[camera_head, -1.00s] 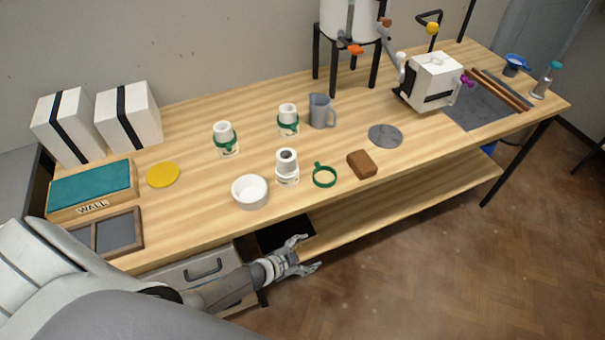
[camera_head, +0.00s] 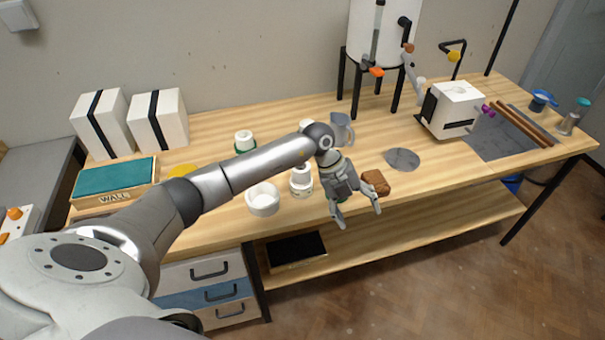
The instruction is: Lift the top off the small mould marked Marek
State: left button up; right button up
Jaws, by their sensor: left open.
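Three small white moulds stand on the bench. The front mould (camera_head: 301,183) has no green band around it and stands just left of my left gripper. A second mould (camera_head: 244,139), with a green band, is farther back on the left, partly behind my arm. Only the top of the third mould (camera_head: 306,124) shows above my arm. I cannot read the name Marek on any of them. My left gripper (camera_head: 357,217) is open and empty, fingers pointing down near the bench's front edge. A loose green ring is hidden behind it. My right gripper is not in view.
A white bowl (camera_head: 263,203) sits left of the front mould. A brown block (camera_head: 376,182) lies right behind my gripper. A grey jug (camera_head: 341,131) stands behind my wrist. A grey disc (camera_head: 402,159) lies farther right, with clear wood around it.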

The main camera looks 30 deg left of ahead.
pick_arm(q)
jog(key=w+a+r+y, duration=0.2)
jog(key=a+r+y, duration=0.3)
jog(key=a, duration=0.4)
jog(key=n+t+y, duration=0.2)
jog(key=y, duration=0.2)
send_near(301, 168)
jog(key=x, duration=0.2)
jog(key=p+x, duration=0.1)
jog(key=shift+w+a+f, duration=0.25)
jog(key=shift+w, duration=0.1)
jog(key=shift+f, duration=0.3)
jog(key=p+x, duration=0.2)
jog(key=x, duration=0.1)
jog(key=shift+s+f, duration=0.1)
jog(key=shift+f, duration=0.2)
jog(key=shift+a+f, duration=0.2)
jog(key=shift+f, duration=0.35)
jog(key=shift+c, duration=0.4)
